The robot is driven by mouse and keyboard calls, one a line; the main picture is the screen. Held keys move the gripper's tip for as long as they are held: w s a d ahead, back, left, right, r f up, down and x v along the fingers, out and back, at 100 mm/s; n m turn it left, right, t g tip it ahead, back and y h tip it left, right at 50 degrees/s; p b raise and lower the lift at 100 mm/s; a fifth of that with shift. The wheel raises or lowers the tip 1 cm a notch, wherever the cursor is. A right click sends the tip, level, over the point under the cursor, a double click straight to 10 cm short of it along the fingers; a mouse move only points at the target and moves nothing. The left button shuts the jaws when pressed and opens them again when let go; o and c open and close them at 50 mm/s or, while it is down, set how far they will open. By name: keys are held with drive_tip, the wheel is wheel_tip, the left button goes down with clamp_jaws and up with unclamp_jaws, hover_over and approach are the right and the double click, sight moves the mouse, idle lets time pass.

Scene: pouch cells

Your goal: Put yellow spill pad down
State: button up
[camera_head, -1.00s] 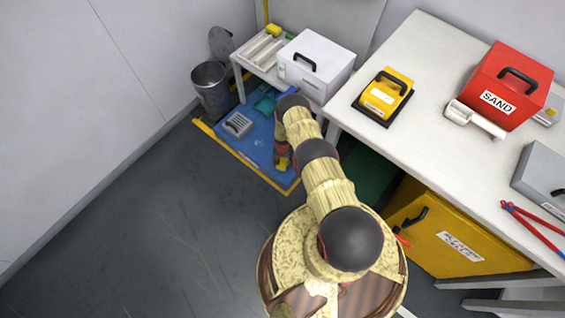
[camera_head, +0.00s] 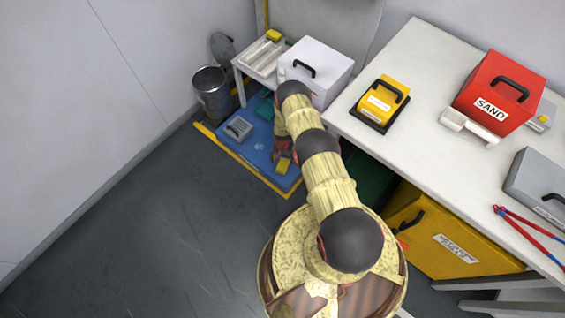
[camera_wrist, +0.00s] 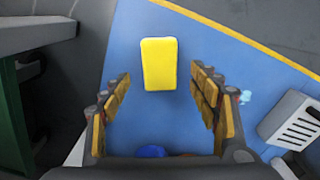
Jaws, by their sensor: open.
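The yellow spill pad (camera_wrist: 159,64) lies flat on the blue floor mat (camera_wrist: 120,32), ahead of my fingertips in the wrist view. In the head view the pad (camera_head: 284,166) lies near the front right part of the mat (camera_head: 262,155). My gripper (camera_wrist: 163,95) is open, with a finger on each side and nothing between them. The pad is apart from both fingers. In the head view my gripper (camera_head: 282,148) is just behind the pad, partly hidden by my arm.
A grey slotted block (camera_head: 238,128) sits on the mat's left part and shows at right in the wrist view (camera_wrist: 294,120). A metal bin (camera_head: 211,90) stands left of the mat. A white table (camera_head: 420,90) and yellow cabinet (camera_head: 455,235) stand right. Floor in front is clear.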

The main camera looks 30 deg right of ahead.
sight(282, 165)
drive_tip(key=shift+r+p, duration=0.65)
drive_tip(key=shift+r, duration=1.65)
